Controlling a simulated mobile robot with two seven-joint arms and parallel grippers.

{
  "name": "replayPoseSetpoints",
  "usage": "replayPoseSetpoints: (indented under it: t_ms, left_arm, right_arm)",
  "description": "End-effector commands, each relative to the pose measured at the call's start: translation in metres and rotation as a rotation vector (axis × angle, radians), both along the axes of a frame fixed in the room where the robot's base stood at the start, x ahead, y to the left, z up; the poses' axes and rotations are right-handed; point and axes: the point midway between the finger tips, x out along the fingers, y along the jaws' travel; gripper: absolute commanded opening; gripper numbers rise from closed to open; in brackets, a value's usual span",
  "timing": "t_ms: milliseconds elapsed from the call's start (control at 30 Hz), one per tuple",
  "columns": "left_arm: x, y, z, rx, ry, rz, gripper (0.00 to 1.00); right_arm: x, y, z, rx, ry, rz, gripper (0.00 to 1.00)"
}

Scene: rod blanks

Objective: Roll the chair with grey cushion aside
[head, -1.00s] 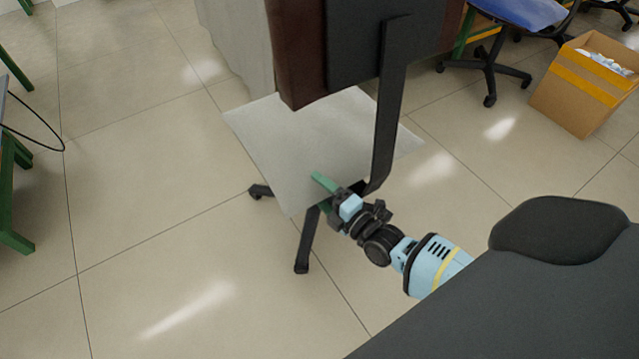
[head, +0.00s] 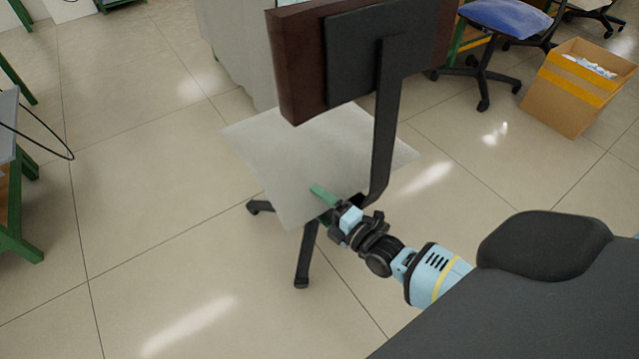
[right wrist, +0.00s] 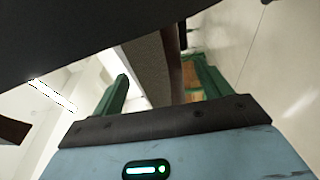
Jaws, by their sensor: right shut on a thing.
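The chair with the grey cushion stands upright on the tiled floor in the middle of the head view. Its flat light-grey cushion (head: 285,160) sits under a dark backrest (head: 350,60) on a bent black upright (head: 383,140). Dark base legs (head: 305,262) show below the seat. My right gripper (head: 324,196) is shut on the seat's near edge, beside the foot of the upright. One green finger lies over the cushion; the other is mostly hidden. In the right wrist view the green fingers (right wrist: 160,88) stand on either side of the grey seat edge (right wrist: 148,68). My left gripper is out of view.
A pale grey block-like piece (head: 235,55) stands right behind the chair. A cardboard box (head: 562,105) and a blue-seated chair (head: 505,18) are at the upper right. A green-legged table (head: 20,205) is at the left edge. Floor left of the chair is clear.

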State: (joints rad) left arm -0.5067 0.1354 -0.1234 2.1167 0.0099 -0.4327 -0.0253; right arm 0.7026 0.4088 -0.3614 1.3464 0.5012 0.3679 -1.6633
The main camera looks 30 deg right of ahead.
Motion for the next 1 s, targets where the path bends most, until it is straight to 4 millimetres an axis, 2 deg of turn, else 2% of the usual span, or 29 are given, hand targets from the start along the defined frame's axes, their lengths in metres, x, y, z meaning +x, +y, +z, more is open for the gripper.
replayPoseSetpoints:
  t_ms: [533, 567, 700, 733, 1000]
  left_arm:
    - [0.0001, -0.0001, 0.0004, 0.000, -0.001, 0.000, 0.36]
    - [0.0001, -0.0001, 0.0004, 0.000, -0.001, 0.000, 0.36]
    - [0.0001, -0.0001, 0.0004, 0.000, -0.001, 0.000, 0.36]
    - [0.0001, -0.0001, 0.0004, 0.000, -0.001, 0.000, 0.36]
    - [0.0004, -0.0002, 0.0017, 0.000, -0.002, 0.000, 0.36]
  right_arm:
    - [-0.0002, -0.0023, -0.0001, -0.001, 0.002, 0.000, 0.06]
    - [-0.0002, -0.0023, -0.0001, -0.001, 0.002, 0.000, 0.80]
    - [-0.0002, -0.0024, 0.0000, -0.001, 0.001, -0.001, 0.98]
    - [-0.0002, -0.0024, 0.0000, -0.001, 0.001, -0.001, 1.00]
    - [-0.0029, -0.0031, 0.0002, -0.001, 0.001, -0.001, 1.00]
